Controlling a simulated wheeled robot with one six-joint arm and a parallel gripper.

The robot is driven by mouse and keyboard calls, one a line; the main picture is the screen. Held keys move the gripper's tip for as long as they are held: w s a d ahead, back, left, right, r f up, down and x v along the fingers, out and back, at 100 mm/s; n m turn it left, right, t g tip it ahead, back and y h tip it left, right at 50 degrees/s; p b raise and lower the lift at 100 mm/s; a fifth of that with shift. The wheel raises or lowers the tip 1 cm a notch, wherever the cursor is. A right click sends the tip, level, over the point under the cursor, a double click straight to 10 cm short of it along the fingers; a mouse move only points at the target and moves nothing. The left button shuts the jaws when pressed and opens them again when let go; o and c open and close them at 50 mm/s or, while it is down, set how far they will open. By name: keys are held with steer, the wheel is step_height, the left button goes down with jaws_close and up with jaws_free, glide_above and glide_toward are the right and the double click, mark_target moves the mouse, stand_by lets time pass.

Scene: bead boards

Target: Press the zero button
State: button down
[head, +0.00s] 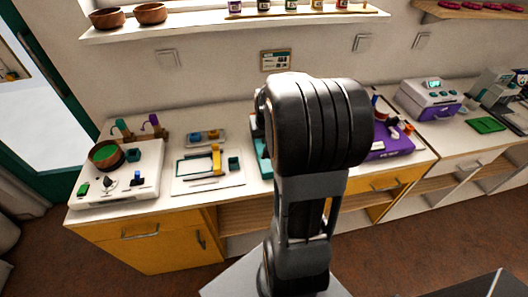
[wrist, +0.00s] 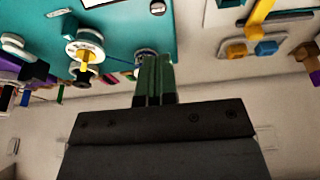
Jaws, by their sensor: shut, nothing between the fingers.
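My gripper (wrist: 154,62) is shut and empty, its dark green fingers side by side over the edge of a teal board (wrist: 190,30) in the wrist view. A small round button-like part with a pale rim (wrist: 143,53) lies at the fingertips and is partly hidden by them; I cannot tell whether they touch. No label is readable, so I cannot tell which part is the zero button. In the head view, my arm hides the gripper and most of the teal board (head: 262,150).
A white dial with a yellow centre (wrist: 84,50) stands left of my fingers in the wrist view. In the head view, a white board with a round bowl (head: 115,190) and a board with a yellow bar (head: 208,182) are left, a purple board (head: 395,148) right.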

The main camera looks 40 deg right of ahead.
mark_target(264, 160)
steer(key=x, duration=0.6)
steer(key=s+x, duration=0.1)
steer(key=x, duration=0.2)
steer(key=shift+a+f, duration=0.1)
steer(key=shift+a, duration=0.1)
steer(key=shift+f, duration=0.15)
steer(key=shift+f+b, duration=0.8)
steer(key=shift+f, duration=0.1)
steer(key=shift+s+a, duration=0.2)
steer(key=shift+s, duration=0.1)
steer(key=shift+f, duration=0.1)
steer(key=shift+r+p, duration=0.35)
steer(key=shift+r, duration=0.15)
steer(key=r+p, duration=0.1)
steer(key=r, duration=0.1)
steer(key=r+p, duration=0.2)
steer(key=r, duration=0.1)
steer(key=shift+w+d, duration=0.1)
steer(key=shift+w, duration=0.15)
steer(key=v, duration=0.9)
steer(key=shift+r+b, duration=0.2)
steer(key=shift+b, duration=0.2)
